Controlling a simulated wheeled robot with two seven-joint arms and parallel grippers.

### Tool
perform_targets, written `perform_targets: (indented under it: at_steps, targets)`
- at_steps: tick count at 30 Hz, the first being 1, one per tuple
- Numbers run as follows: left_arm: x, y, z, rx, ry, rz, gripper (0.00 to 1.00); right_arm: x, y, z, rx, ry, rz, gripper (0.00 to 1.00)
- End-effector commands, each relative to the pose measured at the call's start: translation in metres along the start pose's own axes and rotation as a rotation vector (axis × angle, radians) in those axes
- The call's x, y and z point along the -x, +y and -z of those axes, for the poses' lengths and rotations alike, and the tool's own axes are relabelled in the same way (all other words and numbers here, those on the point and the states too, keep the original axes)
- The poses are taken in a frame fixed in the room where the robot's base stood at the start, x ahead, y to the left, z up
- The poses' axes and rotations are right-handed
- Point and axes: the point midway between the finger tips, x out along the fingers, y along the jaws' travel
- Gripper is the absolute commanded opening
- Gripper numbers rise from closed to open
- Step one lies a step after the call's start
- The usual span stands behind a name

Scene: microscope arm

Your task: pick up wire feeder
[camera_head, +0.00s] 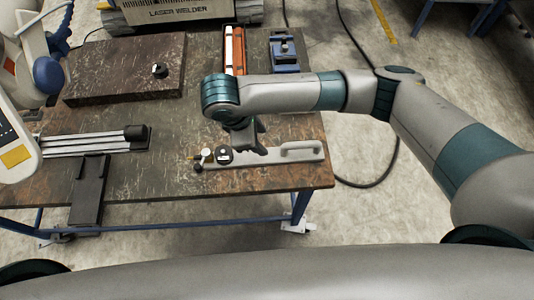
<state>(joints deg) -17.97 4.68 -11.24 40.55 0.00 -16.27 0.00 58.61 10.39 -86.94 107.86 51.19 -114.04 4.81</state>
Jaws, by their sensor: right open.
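My right gripper (250,151) is open and points down over the front right part of the table. Right under it lies a long pale grey tool (272,157) with a raised bar handle at its right end and small round dials at its left end. This may be the wire feeder, but no label shows. The gripper partly covers the tool's middle, and I cannot tell whether the fingers touch it. My left gripper is not in view.
The worn brown table (180,180) holds a raised dark plate (115,72), metal bars (85,145), an orange-and-white long item (234,48) and a blue vise (285,50). A laser welder (180,12) stands behind. A white machine (18,155) fills the left edge.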

Motion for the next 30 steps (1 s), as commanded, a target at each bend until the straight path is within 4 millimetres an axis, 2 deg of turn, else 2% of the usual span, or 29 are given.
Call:
perform_targets:
  at_steps: [1, 6, 20, 26, 30]
  targets:
    - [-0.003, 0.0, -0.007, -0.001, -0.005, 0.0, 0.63, 0.001, 0.009, -0.008, 0.003, -0.033, -0.014, 0.41]
    - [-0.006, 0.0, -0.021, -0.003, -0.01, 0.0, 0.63, 0.001, 0.02, -0.022, 0.008, -0.093, -0.03, 0.41]
    - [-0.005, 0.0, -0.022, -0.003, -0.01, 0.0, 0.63, -0.002, 0.02, -0.023, 0.009, -0.096, -0.028, 0.41]
    - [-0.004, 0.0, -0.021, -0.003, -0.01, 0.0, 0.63, -0.018, 0.019, -0.025, 0.008, -0.096, -0.026, 0.41]
    - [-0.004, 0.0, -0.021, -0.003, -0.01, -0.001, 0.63, -0.037, 0.019, -0.026, 0.008, -0.095, -0.024, 0.41]
